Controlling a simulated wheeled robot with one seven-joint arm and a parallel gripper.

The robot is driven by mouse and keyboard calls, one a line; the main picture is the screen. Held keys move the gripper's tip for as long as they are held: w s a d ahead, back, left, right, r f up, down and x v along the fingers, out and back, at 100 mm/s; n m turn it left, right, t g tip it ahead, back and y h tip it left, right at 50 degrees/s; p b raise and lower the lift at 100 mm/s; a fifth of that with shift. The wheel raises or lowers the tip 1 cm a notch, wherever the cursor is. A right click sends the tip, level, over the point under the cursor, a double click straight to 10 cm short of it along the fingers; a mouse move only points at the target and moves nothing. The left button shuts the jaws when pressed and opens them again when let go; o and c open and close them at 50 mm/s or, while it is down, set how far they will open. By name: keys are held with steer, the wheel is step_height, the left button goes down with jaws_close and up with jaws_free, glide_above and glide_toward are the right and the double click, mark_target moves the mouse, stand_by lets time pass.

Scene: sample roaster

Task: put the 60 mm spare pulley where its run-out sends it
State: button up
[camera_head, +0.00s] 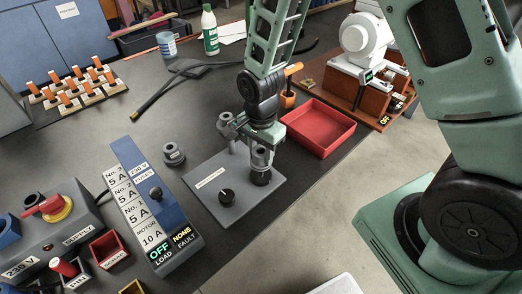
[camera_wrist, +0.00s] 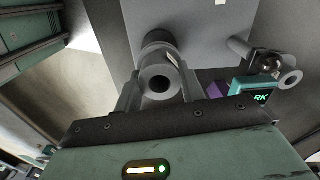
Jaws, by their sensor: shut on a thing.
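My gripper (camera_head: 258,143) is shut on a grey pulley (camera_head: 262,157) with a round bore. It holds the pulley over a black round post (camera_head: 260,177) on a grey gauge plate (camera_head: 208,200). In the wrist view the pulley (camera_wrist: 160,84) sits between the fingers, bore towards the camera, and the black post (camera_wrist: 157,39) shows behind it. I cannot tell whether the pulley is seated on the post or just above it. A teal gauge (camera_wrist: 258,91) with a lit, partly readable display stands beside it. A second grey pulley-like part (camera_head: 173,154) stands on the bench.
A red tray (camera_head: 320,128) lies right of the plate. Small bins, one red (camera_head: 108,249), stand at the front left beside the blue fuse panel (camera_head: 155,205) and supply box (camera_head: 55,235). Orange-handled pieces (camera_head: 75,88) fill a rack at the back left. The bench edge runs along the right.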

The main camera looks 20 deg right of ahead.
steer(key=shift+r+p, duration=1)
steer(key=shift+r, duration=0.35)
steer(key=shift+c, duration=0.5)
